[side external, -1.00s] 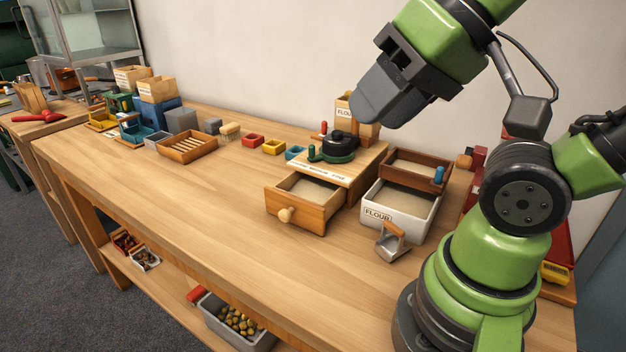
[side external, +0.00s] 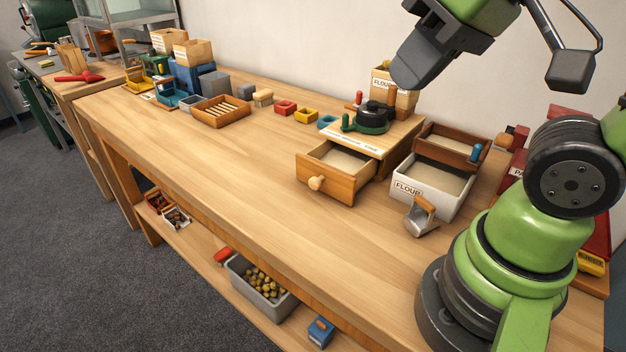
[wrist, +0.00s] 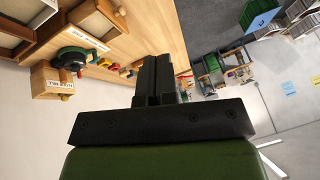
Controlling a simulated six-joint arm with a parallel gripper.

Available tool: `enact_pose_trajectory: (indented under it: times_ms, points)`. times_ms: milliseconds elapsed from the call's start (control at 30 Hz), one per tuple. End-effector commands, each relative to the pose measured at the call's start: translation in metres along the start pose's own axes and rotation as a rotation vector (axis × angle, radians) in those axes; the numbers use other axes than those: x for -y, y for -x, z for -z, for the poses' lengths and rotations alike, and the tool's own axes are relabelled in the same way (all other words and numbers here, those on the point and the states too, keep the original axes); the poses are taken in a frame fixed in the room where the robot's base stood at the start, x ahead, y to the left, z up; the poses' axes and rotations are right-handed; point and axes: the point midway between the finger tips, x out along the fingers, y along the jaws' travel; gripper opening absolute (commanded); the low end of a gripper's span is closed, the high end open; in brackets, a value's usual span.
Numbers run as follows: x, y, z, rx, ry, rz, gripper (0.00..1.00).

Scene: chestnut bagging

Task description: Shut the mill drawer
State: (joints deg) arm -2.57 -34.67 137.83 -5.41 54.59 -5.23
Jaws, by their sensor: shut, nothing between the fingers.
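The mill (side external: 374,118) has a dark green and black grinding top on a wooden body. Its wooden drawer (side external: 326,183) is pulled out toward the table's front edge, with a round knob (side external: 316,183) on its face and pale flour inside. My gripper (side external: 404,78) is high above the table, above and behind the drawer and close to the flour bag in the picture, touching nothing. Its fingers are shut and empty; they also show in the wrist view (wrist: 156,82). In the wrist view the mill top (wrist: 74,57) lies left of the fingers.
A white flour bin (side external: 407,190) with a metal scoop (side external: 420,217) stands right of the drawer, a brown wooden box (side external: 452,147) behind it. The table in front and left of the drawer is clear.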

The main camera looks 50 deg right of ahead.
Motion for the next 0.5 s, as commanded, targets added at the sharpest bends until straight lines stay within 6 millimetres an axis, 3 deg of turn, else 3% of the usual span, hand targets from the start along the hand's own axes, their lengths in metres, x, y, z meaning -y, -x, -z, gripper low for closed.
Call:
enact_pose_trajectory:
  times_ms: [267, 500]
  points:
    - [0.008, -0.054, 0.045, 0.331, 0.561, -0.167, 0.0]
    - [0.019, -0.128, 0.068, 0.627, 1.066, -0.287, 0.0]
